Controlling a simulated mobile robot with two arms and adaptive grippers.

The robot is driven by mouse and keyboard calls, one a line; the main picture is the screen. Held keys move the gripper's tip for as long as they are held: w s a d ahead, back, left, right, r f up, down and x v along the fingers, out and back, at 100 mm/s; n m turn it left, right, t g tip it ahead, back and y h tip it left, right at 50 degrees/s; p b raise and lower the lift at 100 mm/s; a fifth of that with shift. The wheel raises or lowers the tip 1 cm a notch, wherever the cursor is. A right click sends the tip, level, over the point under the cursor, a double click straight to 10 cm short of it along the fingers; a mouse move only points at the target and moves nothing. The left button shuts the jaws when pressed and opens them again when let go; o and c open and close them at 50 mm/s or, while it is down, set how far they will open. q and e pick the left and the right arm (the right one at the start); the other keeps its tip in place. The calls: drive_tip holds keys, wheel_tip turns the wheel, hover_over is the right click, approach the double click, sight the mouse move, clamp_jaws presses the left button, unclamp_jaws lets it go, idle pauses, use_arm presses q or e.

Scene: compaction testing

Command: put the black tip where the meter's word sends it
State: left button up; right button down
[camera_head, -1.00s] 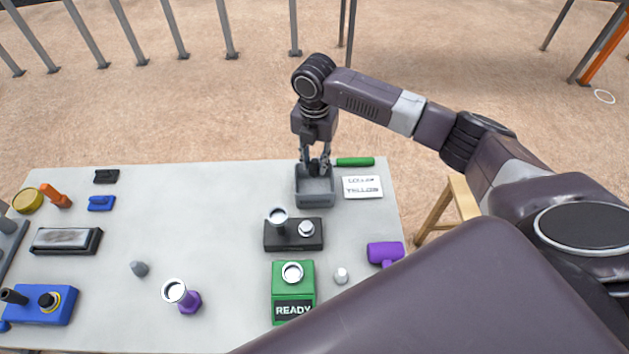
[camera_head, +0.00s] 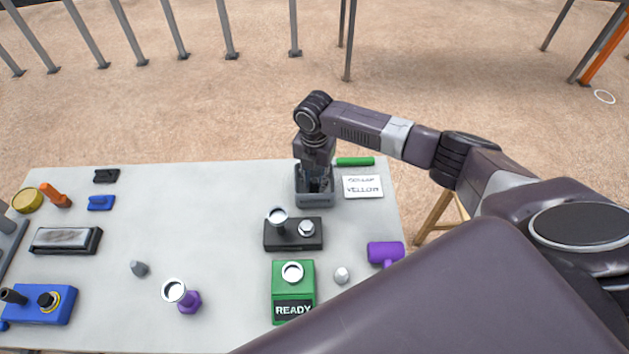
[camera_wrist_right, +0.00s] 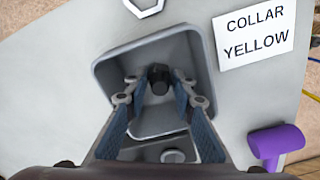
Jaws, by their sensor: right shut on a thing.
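The black tip (camera_wrist_right: 158,73) shows in the right wrist view between the fingertips of my right gripper (camera_wrist_right: 158,82). The gripper is shut on it, inside the grey open bin (camera_wrist_right: 205,75). In the head view my right gripper (camera_head: 316,184) points down into the bin (camera_head: 315,201) at the back right of the table, and the tip cannot be made out. The green meter (camera_head: 293,279) at the front reads READY. A white card (camera_wrist_right: 252,36) beside the bin reads COLLAR YELLOW. My left gripper is out of view.
A black block (camera_head: 293,234) with silver-topped parts stands in front of the bin. A green cylinder (camera_head: 355,161) lies behind the card (camera_head: 362,187). A purple mallet (camera_head: 385,253), grey tip (camera_head: 139,268) and blue device (camera_head: 40,304) are also around.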

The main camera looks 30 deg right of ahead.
sight(315, 180)
drive_tip(key=c, duration=1.6)
unclamp_jaws()
drive_tip(key=shift+f, duration=0.15)
wheel_tip(315, 180, up, 12)
drive_tip(key=shift+r, duration=0.2)
